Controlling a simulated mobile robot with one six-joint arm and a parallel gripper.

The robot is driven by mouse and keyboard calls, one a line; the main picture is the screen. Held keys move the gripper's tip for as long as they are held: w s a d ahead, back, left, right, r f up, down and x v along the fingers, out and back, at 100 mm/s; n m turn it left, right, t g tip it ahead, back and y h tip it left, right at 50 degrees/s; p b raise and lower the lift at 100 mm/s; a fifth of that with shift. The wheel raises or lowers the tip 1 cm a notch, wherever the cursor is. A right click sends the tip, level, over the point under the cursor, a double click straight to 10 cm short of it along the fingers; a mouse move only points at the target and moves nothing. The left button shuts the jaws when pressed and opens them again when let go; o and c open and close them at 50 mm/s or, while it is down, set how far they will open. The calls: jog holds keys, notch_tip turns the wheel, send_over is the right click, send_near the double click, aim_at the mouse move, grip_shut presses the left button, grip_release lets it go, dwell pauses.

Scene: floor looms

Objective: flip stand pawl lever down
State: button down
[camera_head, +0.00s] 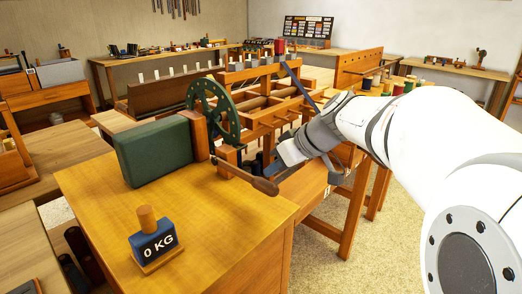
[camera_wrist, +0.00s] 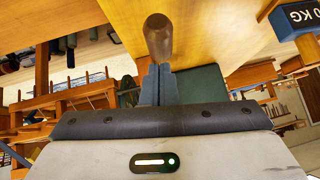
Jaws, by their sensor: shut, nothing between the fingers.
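A pawl lever with a brown rounded wooden handle (camera_head: 262,185) sticks out toward the front right from the stand (camera_head: 200,135) below the dark green toothed wheel (camera_head: 213,110). In the wrist view the handle (camera_wrist: 158,38) lies straight ahead of the fingertips. My gripper (camera_head: 272,168) is just behind and above the handle's end, at its right. Its dark fingers (camera_wrist: 158,70) are shut together with nothing between them. I cannot tell whether the fingertips touch the handle.
A dark green block (camera_head: 152,152) stands left of the wheel. A blue 0 KG weight (camera_head: 153,243) sits at the front of the wooden table (camera_head: 215,240). The wooden loom frame (camera_head: 265,105) stands behind the wheel. The tabletop right of the weight is clear.

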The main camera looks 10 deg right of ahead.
jog(key=r, duration=0.3)
jog(key=shift+w+d+r+p, duration=0.1)
jog(key=shift+d+p, duration=0.1)
jog(key=shift+p, duration=0.2)
jog(key=v, duration=0.9)
jog(key=shift+s+d+p, duration=0.4)
jog(key=shift+s+p, duration=0.05)
